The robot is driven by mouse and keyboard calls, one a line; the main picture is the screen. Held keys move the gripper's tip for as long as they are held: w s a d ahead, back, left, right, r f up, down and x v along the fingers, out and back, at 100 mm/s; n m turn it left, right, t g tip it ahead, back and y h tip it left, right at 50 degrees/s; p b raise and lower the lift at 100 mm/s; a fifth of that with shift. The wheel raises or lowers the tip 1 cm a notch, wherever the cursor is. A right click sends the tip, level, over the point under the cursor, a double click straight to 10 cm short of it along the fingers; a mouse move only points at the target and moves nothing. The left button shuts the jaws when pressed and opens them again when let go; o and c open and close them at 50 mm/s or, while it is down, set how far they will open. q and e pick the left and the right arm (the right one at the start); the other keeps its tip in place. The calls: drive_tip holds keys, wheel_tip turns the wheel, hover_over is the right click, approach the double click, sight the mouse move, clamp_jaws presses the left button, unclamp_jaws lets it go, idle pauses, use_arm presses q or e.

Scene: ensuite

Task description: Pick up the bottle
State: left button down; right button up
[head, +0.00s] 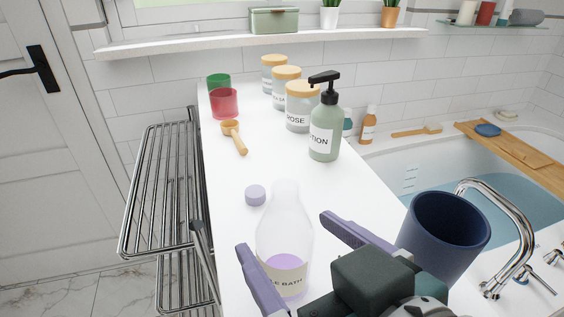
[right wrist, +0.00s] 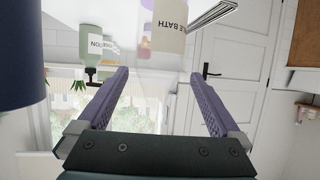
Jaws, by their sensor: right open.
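The clear bottle (head: 285,235) with purple liquid and a "BATH" label stands upright and uncapped on the white counter. My right gripper (head: 285,233) is open, with one purple finger on each side of the bottle and gaps showing. In the right wrist view, which is upside down, the bottle (right wrist: 166,42) appears beyond and between the open fingertips (right wrist: 160,73). Whether either finger touches it cannot be told. A green pump bottle (head: 324,135) labelled "LOTION" stands farther back; it also shows in the right wrist view (right wrist: 96,46). My left gripper is not in view.
A purple cap (head: 255,195) lies left of the bottle. A dark blue cup (head: 443,235) stands close to the right of my gripper. A wooden scoop (head: 236,137), coloured cups and jars (head: 300,108) are farther back. A metal rack (head: 160,185) borders the counter's left; a bathtub is right.

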sight(273, 222)
drive_tip(key=x, duration=0.3)
drive_tip(key=b+x, duration=0.1)
drive_tip(key=x, duration=0.2)
drive_tip(key=shift+w+f, duration=0.25)
drive_tip(key=shift+f, duration=0.3)
drive_tip(key=c, duration=1.4)
drive_tip(key=shift+r, duration=0.2)
